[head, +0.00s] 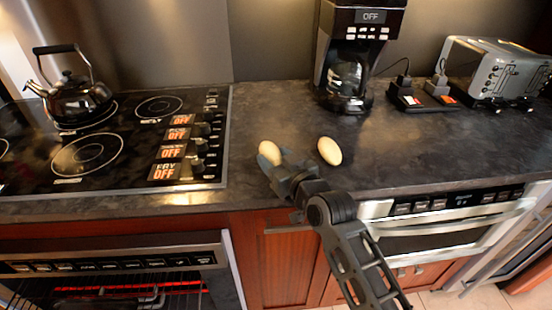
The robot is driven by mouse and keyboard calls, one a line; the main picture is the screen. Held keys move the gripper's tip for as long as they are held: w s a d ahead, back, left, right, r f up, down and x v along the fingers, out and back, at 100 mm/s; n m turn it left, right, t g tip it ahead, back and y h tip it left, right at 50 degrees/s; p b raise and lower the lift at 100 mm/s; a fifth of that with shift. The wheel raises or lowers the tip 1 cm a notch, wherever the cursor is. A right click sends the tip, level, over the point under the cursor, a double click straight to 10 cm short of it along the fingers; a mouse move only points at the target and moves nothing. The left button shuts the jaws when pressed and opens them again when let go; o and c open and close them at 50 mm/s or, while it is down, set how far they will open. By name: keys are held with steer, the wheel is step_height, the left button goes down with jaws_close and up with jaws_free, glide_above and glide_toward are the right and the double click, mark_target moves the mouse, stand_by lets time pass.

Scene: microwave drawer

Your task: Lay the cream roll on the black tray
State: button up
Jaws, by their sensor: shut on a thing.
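Two cream-coloured oval rolls show in the head view on the dark counter. One cream roll (270,152) is at the tip of my gripper (275,164), which is shut on it and partly covers it. I cannot tell whether this roll is lifted or still touches the counter. The other cream roll (330,151) lies apart, to the right of my gripper. I cannot make out a black tray in this view.
A stovetop (95,140) with a black kettle (78,98) is on the left. A coffee maker (350,60) and a toaster (495,70) stand behind. A microwave drawer (440,232) is below the counter; the counter (265,110) behind the rolls is clear.

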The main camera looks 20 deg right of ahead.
steer(key=o, duration=1.2)
steer(key=shift+c, duration=0.2)
